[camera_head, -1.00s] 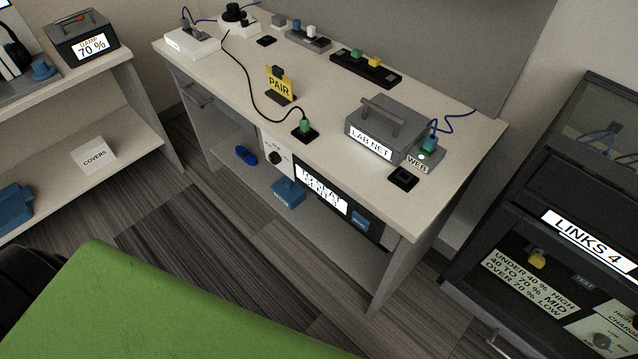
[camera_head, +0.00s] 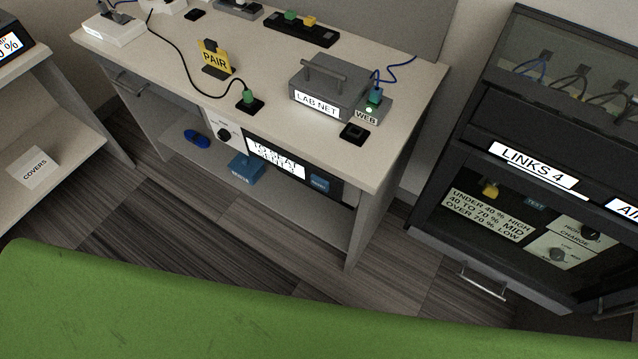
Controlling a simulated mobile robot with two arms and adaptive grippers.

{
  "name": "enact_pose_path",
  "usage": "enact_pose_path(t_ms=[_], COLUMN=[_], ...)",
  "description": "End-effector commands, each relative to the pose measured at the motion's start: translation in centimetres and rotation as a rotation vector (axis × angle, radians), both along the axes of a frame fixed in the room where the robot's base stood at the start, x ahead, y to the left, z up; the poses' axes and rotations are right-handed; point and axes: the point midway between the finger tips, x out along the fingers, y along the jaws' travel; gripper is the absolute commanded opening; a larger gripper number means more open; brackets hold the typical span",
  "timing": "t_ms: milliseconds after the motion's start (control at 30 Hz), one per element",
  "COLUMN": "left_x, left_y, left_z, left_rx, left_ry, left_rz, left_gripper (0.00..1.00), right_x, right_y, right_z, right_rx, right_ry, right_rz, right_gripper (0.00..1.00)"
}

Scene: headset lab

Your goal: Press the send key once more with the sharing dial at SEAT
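Under the bench top, a white panel (camera_head: 211,120) carries a dark round dial (camera_head: 223,135). Its markings are too small to read. To its right, a black unit has a lit white screen (camera_head: 275,159), whose text seems to read TO SEAT with a SENT line below. The number there is unclear. A blue key (camera_head: 319,183) sits on the black front right of the screen; its label is too small to read. A blue block (camera_head: 245,168) with an unreadable label stands in front of the panel, below the dial. Neither of my grippers is in view.
A green surface (camera_head: 250,305) fills the foreground. The bench (camera_head: 160,60) holds a LAB NET box (camera_head: 328,88), a PAIR sign (camera_head: 214,60) and cables. A dark cabinet (camera_head: 470,130) labelled LINKS 4 stands right. Striped floor (camera_head: 190,210) lies open before the bench.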

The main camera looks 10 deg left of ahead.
Motion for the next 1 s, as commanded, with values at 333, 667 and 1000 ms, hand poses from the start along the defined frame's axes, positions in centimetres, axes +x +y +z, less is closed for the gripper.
enact_pose_path(t_ms=[333,667,1000], left_x=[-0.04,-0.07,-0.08], left_y=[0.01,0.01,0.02], left_z=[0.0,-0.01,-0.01], left_rx=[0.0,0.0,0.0], left_ry=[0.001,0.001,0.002], left_rz=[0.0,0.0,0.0], left_gripper=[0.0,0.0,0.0], right_x=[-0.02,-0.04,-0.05], right_y=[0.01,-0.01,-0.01], right_z=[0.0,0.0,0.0], right_rx=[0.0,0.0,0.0], right_ry=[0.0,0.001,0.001], right_rz=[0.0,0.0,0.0], right_gripper=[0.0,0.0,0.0])
